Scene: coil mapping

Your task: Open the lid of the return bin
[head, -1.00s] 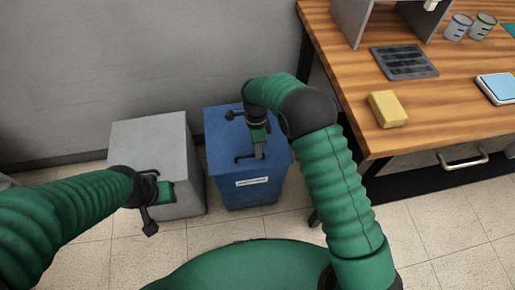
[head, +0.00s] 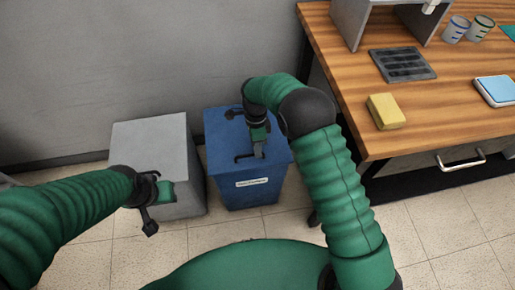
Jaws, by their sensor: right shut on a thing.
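A blue bin (head: 226,196) with a white label on its front stands on the floor in the middle; I take it to be the return bin. Its blue lid (head: 221,141) lies flat and closed on top. My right gripper (head: 250,156) points down at the lid's front part and is shut on what seems to be the dark lid handle (head: 240,158); the fingers and wrist hide part of it. My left gripper (head: 160,205) is off to the left, in front of the grey box and apart from the blue bin. Its jaw opening is unclear.
A grey box (head: 150,145) stands close to the left of the blue bin. A wooden desk (head: 420,125) is at the right, with a yellow sponge (head: 385,111), a dark grille (head: 403,64) and cups. A wall is behind the bins. Tiled floor in front is free.

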